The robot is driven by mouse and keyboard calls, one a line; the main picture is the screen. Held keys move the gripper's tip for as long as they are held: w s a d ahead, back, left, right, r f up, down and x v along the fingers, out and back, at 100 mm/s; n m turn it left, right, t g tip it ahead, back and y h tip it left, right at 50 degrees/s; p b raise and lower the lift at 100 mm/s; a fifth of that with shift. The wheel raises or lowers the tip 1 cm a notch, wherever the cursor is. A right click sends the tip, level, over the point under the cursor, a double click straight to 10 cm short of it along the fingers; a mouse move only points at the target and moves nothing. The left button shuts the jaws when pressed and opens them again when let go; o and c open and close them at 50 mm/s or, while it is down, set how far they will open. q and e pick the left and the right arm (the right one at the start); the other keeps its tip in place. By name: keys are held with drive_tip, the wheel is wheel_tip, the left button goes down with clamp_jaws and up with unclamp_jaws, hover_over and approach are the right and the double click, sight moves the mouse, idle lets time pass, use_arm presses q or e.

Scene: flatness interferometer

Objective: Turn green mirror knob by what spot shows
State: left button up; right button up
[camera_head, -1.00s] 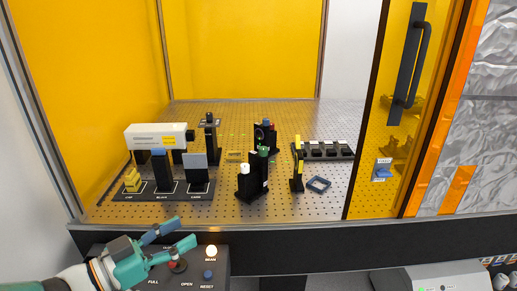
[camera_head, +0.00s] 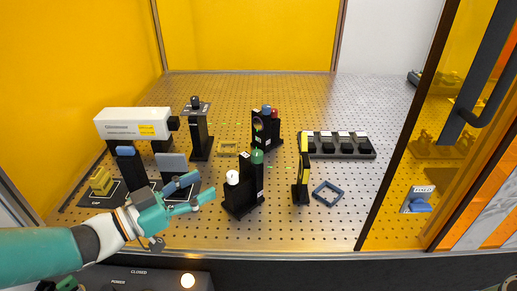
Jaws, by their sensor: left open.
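The green mirror knob (camera_head: 257,156) sits on top of a black mount, right of the picture's middle-left. A white knob (camera_head: 233,176) stands on the same block, in front and to the left. Behind is another black mount (camera_head: 265,130) with a red and a blue knob. A yellow-edged black upright (camera_head: 302,172) stands to the right. No light spot is clear to me. My left gripper (camera_head: 189,192) is open and empty, left of the white knob and apart from it, in front of the grey card. My right gripper is not in view.
A white laser box (camera_head: 133,123) stands at the left. A yellow cap (camera_head: 101,181) and a grey card (camera_head: 171,163) are near my left arm. A blue-grey frame (camera_head: 328,194) lies right. A dark rack (camera_head: 338,146) stands behind it. The door (camera_head: 433,130) is at the right.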

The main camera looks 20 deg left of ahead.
sight(252, 159)
use_arm(q)
drive_tip(key=p+x, duration=0.2)
drive_tip(key=x, duration=1.3)
drive_tip(key=shift+w+d, duration=0.15)
drive_tip(key=shift+w, duration=0.15)
